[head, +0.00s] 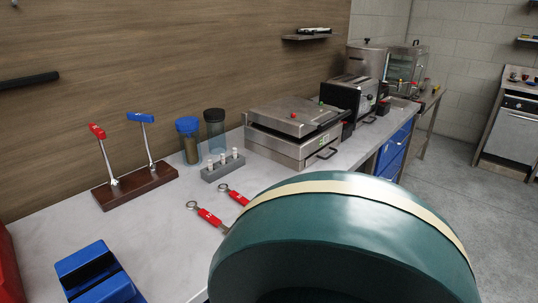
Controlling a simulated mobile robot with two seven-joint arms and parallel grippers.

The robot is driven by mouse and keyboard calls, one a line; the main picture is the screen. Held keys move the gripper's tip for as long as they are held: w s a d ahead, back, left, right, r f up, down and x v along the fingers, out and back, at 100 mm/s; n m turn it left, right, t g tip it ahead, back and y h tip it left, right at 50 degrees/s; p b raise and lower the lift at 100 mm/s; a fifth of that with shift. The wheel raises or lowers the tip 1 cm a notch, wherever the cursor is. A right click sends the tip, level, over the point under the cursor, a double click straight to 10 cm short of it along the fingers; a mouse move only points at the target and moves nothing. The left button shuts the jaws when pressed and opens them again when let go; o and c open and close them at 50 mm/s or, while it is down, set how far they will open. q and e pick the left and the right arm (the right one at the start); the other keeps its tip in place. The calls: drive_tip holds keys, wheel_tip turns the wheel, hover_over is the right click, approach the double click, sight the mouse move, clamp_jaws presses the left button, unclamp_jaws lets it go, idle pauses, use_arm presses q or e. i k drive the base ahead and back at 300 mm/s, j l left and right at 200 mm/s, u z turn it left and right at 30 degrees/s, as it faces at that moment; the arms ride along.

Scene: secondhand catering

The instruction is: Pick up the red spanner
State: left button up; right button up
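Two red-handled tools with metal ring ends lie flat on the pale counter (160,235). The nearer one (209,217) and the farther one (238,197) both have their right ends hidden behind a large teal rounded object. A wooden stand (135,191) at the back left holds a red-topped tool (97,131) and a blue-topped tool (141,118), both with metal shafts. I cannot tell for certain which red tool is the spanner. Neither of my grippers is in view.
The large teal object (345,240) with a cream band blocks the lower right. A blue slotted block (97,277) sits front left. A grey rack (223,171), two jars (188,140) (215,131) and a metal grill (294,132) stand behind. The counter's left middle is clear.

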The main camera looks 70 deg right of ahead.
sight(210, 217)
drive_tip(key=z, duration=1.85)
